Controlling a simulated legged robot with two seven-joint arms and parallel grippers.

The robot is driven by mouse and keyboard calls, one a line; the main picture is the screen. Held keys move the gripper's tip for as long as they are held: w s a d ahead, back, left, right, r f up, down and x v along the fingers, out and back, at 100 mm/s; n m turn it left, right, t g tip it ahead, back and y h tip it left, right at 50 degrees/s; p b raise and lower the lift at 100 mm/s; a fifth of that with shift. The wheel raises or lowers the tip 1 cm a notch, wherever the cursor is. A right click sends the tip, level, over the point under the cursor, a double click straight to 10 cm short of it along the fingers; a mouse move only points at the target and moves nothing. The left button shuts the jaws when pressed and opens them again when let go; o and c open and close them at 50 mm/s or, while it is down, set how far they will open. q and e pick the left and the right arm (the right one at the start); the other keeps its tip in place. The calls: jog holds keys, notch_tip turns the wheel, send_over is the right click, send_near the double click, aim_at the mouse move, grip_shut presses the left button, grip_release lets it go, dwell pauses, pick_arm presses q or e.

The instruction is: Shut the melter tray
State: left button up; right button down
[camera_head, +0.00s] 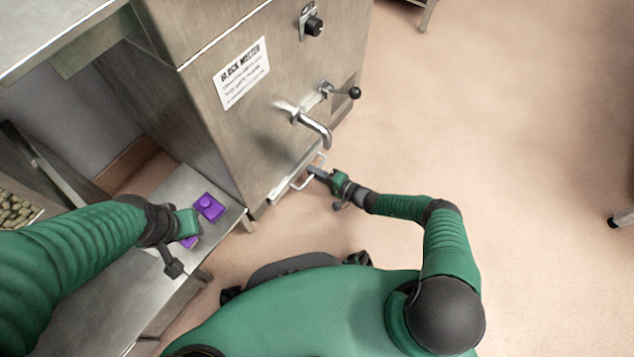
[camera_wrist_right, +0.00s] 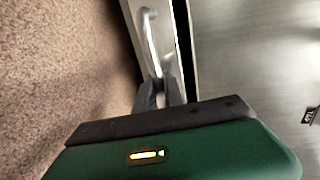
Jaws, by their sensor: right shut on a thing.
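The block melter (camera_head: 240,120) is a steel cabinet with a printed label. Its melter tray (camera_head: 283,182) is low on the front and has a wire-like pull handle (camera_head: 300,184). In the right wrist view the tray front (camera_wrist_right: 136,12) is a pale metal strip with the handle (camera_wrist_right: 150,35) on it, and a dark gap runs between the strip and the cabinet face. My right gripper (camera_head: 314,172) is shut on the handle; its fingers (camera_wrist_right: 160,95) show there too. My left gripper (camera_head: 188,222) is above the steel bench at the left; its fingers are hard to make out.
A purple block (camera_head: 210,207) lies on the steel bench (camera_head: 120,290), with another purple piece (camera_head: 189,242) partly hidden by my left gripper. A curved spout (camera_head: 314,127) and a black-knobbed lever (camera_head: 354,92) stick out above the tray.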

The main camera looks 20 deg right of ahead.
pick_arm(q)
jog(key=shift+a+f, duration=0.25)
jog(key=shift+a, duration=0.15)
pick_arm(e)
jog(key=shift+w+a+f, duration=0.15)
jog(key=shift+w+a, duration=0.25)
jog(key=shift+w, duration=0.1)
jog(key=c, duration=1.6)
grip_release()
jog(key=shift+f, duration=0.1)
jog(key=shift+o, duration=0.7)
